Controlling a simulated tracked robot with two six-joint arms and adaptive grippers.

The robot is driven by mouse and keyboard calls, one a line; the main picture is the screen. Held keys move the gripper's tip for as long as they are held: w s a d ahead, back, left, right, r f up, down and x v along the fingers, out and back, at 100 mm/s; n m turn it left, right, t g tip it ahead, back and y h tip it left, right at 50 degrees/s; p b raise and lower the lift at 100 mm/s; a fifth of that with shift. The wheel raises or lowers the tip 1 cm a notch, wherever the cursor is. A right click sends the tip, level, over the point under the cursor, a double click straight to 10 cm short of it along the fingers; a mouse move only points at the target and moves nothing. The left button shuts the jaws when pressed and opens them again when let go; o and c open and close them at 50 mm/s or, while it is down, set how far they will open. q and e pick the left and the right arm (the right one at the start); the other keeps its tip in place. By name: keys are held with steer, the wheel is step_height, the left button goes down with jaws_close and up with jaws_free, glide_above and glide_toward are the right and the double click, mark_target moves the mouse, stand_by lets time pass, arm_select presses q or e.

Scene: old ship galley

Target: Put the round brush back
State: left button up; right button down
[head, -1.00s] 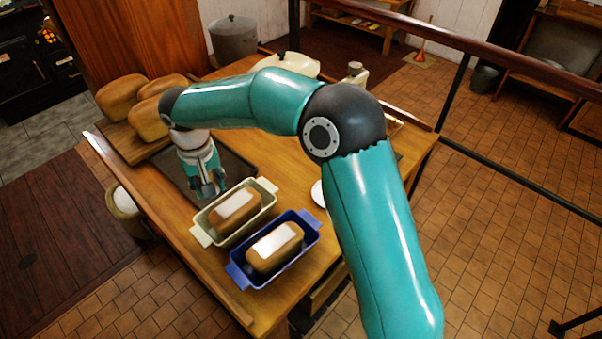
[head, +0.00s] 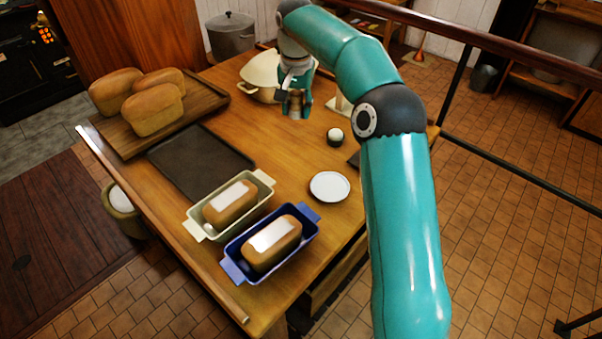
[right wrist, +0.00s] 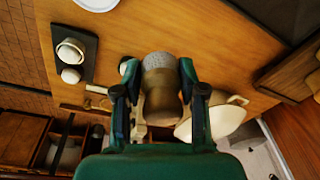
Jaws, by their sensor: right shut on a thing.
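The round brush (right wrist: 161,88), a squat brown wooden body with a grey speckled end, is between the fingers of my right gripper (right wrist: 159,70), which is shut on it. In the head view my right gripper (head: 296,97) holds the brush (head: 296,105) above the far part of the table, in front of the cream lidded pot (head: 259,72). A pale upright piece (head: 340,106) stands just right of the gripper, mostly hidden by my arm. In the right wrist view a pale wooden piece shows partly behind the brush. My left gripper is not in view.
A small dark pot with a white top (head: 335,136) and a white plate (head: 330,187) stand nearer. Two loaf tins (head: 266,178) (head: 234,272) hold loaves. A dark tray (head: 190,160) lies bare. Several loaves sit on a board (head: 205,108). Mid-table is clear.

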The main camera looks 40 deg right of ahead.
steer(key=shift+s+d+f+m, duration=0.3)
steer(key=shift+s+d+f, duration=0.05)
steer(key=shift+d+f, duration=0.35)
glide_above(302, 169)
step_height(302, 169, down, 13)
steer(key=shift+s+a+f, duration=0.1)
steer(key=shift+a, duration=0.05)
steer(key=shift+f, duration=2.55)
steer(key=shift+f, duration=0.1)
steer(key=c, duration=0.7)
jaws_free()
steer(key=shift+o, duration=0.2)
step_height(302, 169, up, 12)
steer(key=s+a+b, duration=0.1)
steer(key=shift+s, duration=0.15)
